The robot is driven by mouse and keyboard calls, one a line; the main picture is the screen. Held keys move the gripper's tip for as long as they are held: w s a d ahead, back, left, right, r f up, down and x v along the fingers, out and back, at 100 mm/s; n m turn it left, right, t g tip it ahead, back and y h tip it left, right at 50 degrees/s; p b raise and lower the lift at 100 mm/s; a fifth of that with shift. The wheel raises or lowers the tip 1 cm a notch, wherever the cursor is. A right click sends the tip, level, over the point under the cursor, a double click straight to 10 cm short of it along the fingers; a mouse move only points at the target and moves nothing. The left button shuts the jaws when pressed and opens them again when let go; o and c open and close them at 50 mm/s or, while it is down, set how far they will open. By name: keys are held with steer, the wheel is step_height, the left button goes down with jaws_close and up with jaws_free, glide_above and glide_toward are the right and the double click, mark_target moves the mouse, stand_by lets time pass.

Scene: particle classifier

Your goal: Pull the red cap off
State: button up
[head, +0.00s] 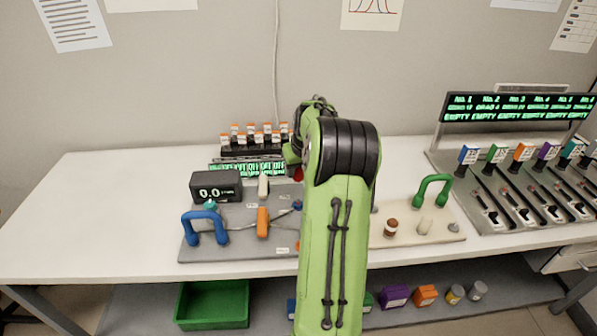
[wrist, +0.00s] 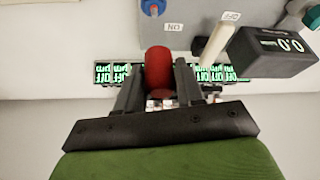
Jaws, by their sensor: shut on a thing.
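The red cap (wrist: 158,68) is a rounded red cylinder between the two dark fingers of my gripper (wrist: 157,80) in the wrist view. The fingers are shut on its sides. In the head view a small part of the red cap (head: 298,174) shows just left of my green arm, below my gripper, near the back edge of the grey panel (head: 270,248). My arm hides most of that spot. I cannot tell whether the cap touches anything beneath it.
A black display (head: 215,186), a blue handle (head: 205,228) and an orange block (head: 262,222) are on the panel. A rack of orange-capped vials (head: 252,140) stands behind. A beige board with a green handle (head: 431,190) lies right. The table's left end is clear.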

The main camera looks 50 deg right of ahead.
steer(key=shift+r+p, duration=1.95)
steer(key=shift+r, duration=0.35)
step_height(320, 180, up, 3)
steer(key=p, duration=0.2)
steer(key=shift+r+p, duration=0.1)
steer(key=shift+p, duration=0.3)
